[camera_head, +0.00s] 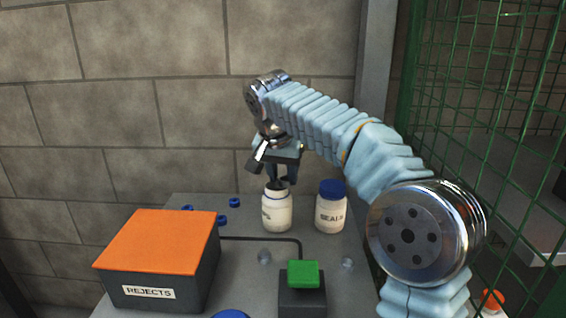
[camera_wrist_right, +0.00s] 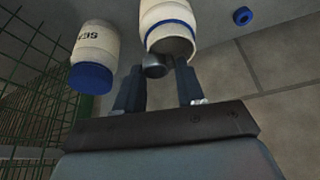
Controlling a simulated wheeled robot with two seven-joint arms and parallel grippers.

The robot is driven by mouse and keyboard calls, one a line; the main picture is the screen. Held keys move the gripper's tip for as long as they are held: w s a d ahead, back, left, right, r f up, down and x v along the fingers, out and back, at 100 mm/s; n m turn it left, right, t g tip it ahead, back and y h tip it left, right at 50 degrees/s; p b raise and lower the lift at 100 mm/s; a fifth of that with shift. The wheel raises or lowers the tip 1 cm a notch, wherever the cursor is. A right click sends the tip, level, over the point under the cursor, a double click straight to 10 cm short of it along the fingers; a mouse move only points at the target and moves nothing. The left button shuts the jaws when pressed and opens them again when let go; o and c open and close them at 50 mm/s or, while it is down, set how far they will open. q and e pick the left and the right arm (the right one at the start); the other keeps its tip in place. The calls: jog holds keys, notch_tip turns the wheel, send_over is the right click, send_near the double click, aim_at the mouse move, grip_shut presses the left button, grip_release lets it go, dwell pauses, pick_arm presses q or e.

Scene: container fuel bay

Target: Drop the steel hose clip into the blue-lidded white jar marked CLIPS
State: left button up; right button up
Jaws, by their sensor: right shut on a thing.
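The white jar (camera_head: 277,213) stands open on the bench, its label turned mostly out of sight; in the wrist view its blue-rimmed open mouth (camera_wrist_right: 174,45) faces my gripper. My right gripper (camera_head: 281,180) points down just above that mouth. In the wrist view its fingers (camera_wrist_right: 157,78) are shut on a small grey, rounded thing, the steel hose clip (camera_wrist_right: 154,67), which is at the edge of the mouth. I cannot tell whether the clip is over the opening or touching the rim. My left gripper is out of view.
A blue-lidded SEALS jar (camera_head: 331,208) stands close to the right. A REJECTS box (camera_head: 160,245) with orange top is at left, a green button box (camera_head: 303,275) in front. Small blue rings (camera_head: 235,202) and a blue disc (camera_head: 232,314) lie on the bench. Green mesh (camera_head: 480,110) is at right.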

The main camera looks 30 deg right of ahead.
jog(key=shift+f, duration=0.15)
jog(key=o, duration=1.1)
jog(key=v, duration=1.4)
jog(key=shift+s+f, duration=0.1)
jog(key=shift+f, duration=0.05)
